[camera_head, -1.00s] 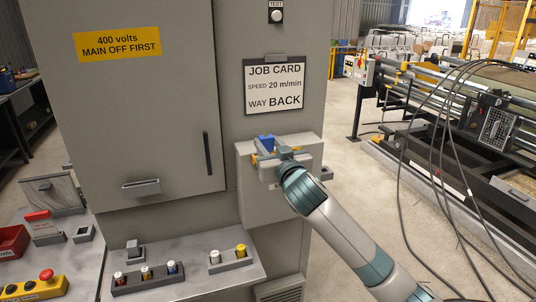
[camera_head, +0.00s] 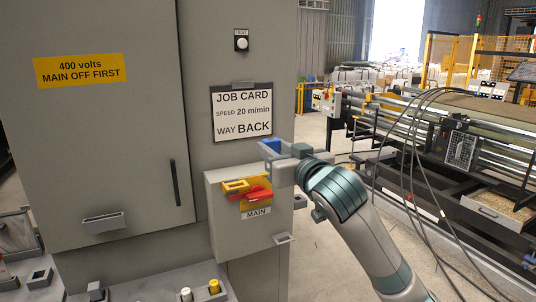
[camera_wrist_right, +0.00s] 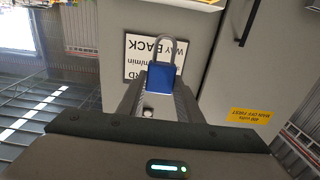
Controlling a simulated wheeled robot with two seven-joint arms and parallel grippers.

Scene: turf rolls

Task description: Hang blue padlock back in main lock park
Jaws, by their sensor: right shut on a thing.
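My right gripper (camera_head: 279,163) is shut on the blue padlock (camera_head: 270,146), at the upper right of the grey main switch box. In the right wrist view the padlock's blue body (camera_wrist_right: 160,78) sits between the fingertips, and its metal shackle (camera_wrist_right: 165,45) points away from the gripper. The box's MAIN label (camera_head: 257,213) is below a red handle (camera_head: 250,192) on a yellow plate (camera_head: 234,186). A small grey bracket (camera_head: 283,239) sits low on the box; I cannot tell if it is the lock park. My left gripper is out of view.
The tall grey cabinet (camera_head: 100,150) stands behind and left, with a handle (camera_head: 173,183) and job card (camera_head: 242,112). A shelf with small coloured knobs (camera_head: 214,287) is below. Hanging cables (camera_head: 385,150) and roller machinery (camera_head: 460,140) are to the right.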

